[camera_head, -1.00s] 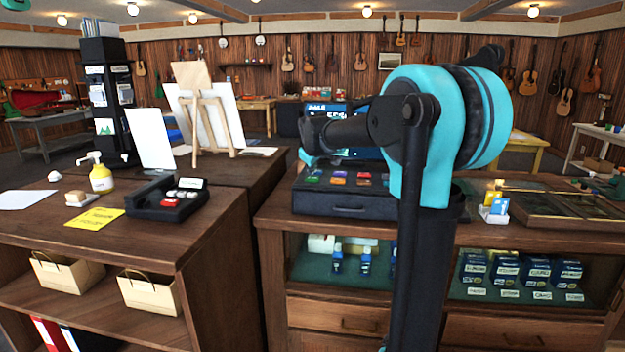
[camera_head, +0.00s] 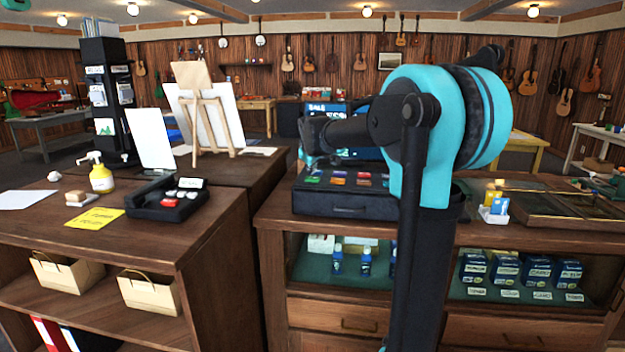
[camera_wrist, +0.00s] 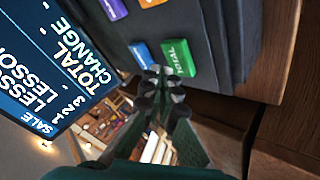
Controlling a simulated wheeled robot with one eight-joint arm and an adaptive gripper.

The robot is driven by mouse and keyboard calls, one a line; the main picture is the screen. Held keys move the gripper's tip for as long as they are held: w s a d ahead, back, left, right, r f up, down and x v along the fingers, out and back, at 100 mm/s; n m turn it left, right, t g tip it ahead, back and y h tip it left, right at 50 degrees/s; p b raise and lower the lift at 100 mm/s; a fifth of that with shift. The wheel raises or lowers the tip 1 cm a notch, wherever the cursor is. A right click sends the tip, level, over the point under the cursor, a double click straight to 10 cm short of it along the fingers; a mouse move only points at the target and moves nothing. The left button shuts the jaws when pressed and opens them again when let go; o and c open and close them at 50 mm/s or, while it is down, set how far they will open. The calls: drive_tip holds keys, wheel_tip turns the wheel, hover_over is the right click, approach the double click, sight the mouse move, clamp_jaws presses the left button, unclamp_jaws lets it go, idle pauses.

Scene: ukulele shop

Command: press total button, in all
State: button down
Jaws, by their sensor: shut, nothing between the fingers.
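The green button marked TOTAL (camera_wrist: 178,58) is on the dark cash register in the wrist view. The same register (camera_head: 343,205) stands on the right-hand counter in the head view, with several coloured buttons on top. My gripper (camera_wrist: 161,80) is shut and empty. In the wrist view its fingertips are right beside the TOTAL button, at its lower left edge; I cannot tell whether they touch it. In the head view my gripper (camera_head: 309,160) is small and dark above the register's left end. The register's lit screen (camera_head: 335,125) is partly hidden by my arm.
A card holder (camera_head: 494,212) stands right of the register.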

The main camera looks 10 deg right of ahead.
sight(313, 178)
drive_tip(key=shift+f, duration=0.15)
drive_tip(key=shift+f, duration=0.25)
drive_tip(key=shift+f, duration=0.45)
idle(1.0)
idle(0.3)
drive_tip(key=shift+r, duration=0.9)
drive_tip(key=shift+r, duration=0.1)
drive_tip(key=shift+r, duration=2.4)
